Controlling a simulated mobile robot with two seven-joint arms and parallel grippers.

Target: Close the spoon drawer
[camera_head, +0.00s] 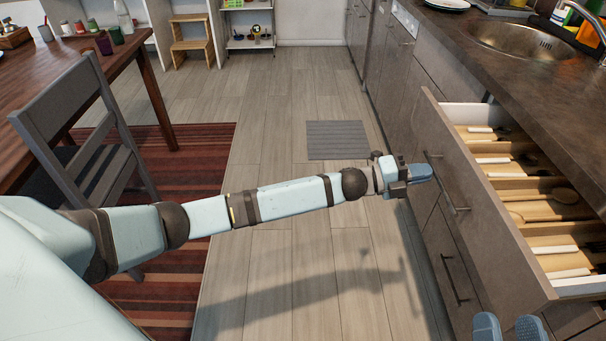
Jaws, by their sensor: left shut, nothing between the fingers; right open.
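The spoon drawer (478,195) is pulled well out from the counter on the right. Its grey-brown front faces left and carries a metal bar handle (447,184). Wooden spoons (563,195) and white-handled utensils lie in wooden compartments inside. My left gripper (418,173) is shut and empty, just left of the drawer front near its far end and the handle; I cannot tell if it touches. My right gripper (508,328) shows only its fingertips at the bottom right edge, open, near the drawer's near end. The rest of my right arm is out of view.
The dark countertop (520,75) with a sink (515,40) lies above the drawer. A lower drawer handle (454,280) sits below. A grey chair (85,110) and wooden table (45,70) stand on the left by a red striped rug (190,190). The middle floor is clear around a grey mat (337,140).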

